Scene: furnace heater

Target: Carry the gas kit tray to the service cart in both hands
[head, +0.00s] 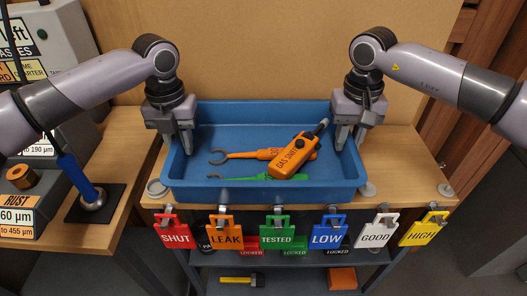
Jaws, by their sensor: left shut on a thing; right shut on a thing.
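The blue gas kit tray (265,189) is level on or just above a wooden top (405,165); I cannot tell whether its base touches. In it lie an orange gas sniffer (294,156), an orange wrench (238,155) and a green wrench (255,177). My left gripper (186,143) is shut on the tray's left wall. My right gripper (347,138) is shut on its right wall. The fingers hide short parts of both side rims.
Coloured tags hang along the front edge, among them a red SHUT tag (175,233) and a yellow HIGH tag (424,230). A lower shelf holds a yellow-handled tool (241,280) and an orange block (343,278). A second wooden bench (120,190) stands left, with a blue-handled tool (78,178).

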